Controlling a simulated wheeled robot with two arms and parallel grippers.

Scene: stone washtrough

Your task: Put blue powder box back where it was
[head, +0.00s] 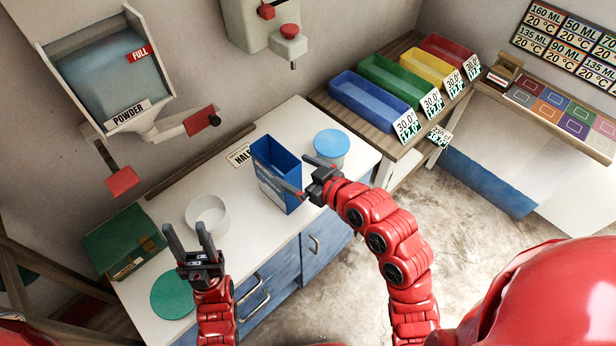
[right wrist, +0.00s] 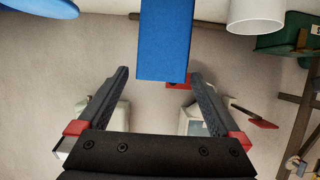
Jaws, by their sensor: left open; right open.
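The blue powder box (head: 276,175) stands upright and open-topped on the white counter, in front of a label sign. My right gripper (head: 304,177) is open at the box's right side, one finger on its near side and one towards the back. In the right wrist view the box (right wrist: 166,40) shows between and beyond the tips of the open right gripper (right wrist: 159,76). Whether the fingers touch it I cannot tell. My left gripper (head: 189,236) is open and empty, in front of the white bowl.
On the counter (head: 237,230) are a white bowl (head: 208,215), a blue round lid (head: 331,143) close behind my right gripper and a green disc (head: 173,294). A green box (head: 123,243) stands left. A powder dispenser (head: 115,75) hangs above. Coloured bins (head: 367,100) stand on a shelf at back right.

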